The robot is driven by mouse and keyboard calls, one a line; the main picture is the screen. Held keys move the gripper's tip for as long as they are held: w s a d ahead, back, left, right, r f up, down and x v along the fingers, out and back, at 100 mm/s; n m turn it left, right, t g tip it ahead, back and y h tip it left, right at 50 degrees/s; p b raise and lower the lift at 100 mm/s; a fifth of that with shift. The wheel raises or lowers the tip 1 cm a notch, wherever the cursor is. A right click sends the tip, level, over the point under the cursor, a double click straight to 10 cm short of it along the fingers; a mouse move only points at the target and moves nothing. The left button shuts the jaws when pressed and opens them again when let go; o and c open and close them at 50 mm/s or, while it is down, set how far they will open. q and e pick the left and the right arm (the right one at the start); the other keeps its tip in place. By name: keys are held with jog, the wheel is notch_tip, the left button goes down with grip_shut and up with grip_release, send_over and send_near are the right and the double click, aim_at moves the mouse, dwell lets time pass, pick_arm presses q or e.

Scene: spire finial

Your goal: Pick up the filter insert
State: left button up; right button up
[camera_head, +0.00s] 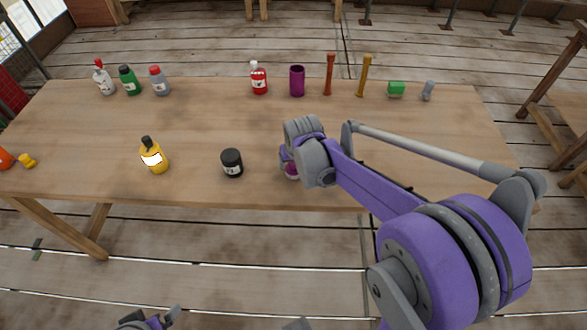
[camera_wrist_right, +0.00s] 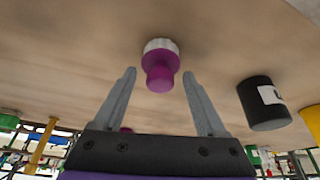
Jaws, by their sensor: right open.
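A small magenta piece with a white ribbed collar (camera_wrist_right: 160,70), apparently the filter insert, shows in the right wrist view between and just beyond the two fingertips. In the head view only a bit of its magenta side (camera_head: 291,171) shows at the table's front half; my wrist hides the rest. My right gripper (camera_wrist_right: 159,74) is open with a finger on either side of the piece and visible gaps to both. A grey and purple part of my left gripper (camera_head: 150,319) shows at the bottom edge of the head view; its jaws cannot be made out.
On the wooden table (camera_head: 200,130), a black jar (camera_head: 232,163) stands left of the right gripper, and a yellow bottle (camera_head: 154,157) further left. The middle is clear.

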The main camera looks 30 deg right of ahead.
jog(key=shift+c, duration=0.3)
grip_shut()
notch_tip(320, 180, up, 10)
jog(key=shift+r+p, duration=0.1)
jog(key=shift+p, duration=0.45)
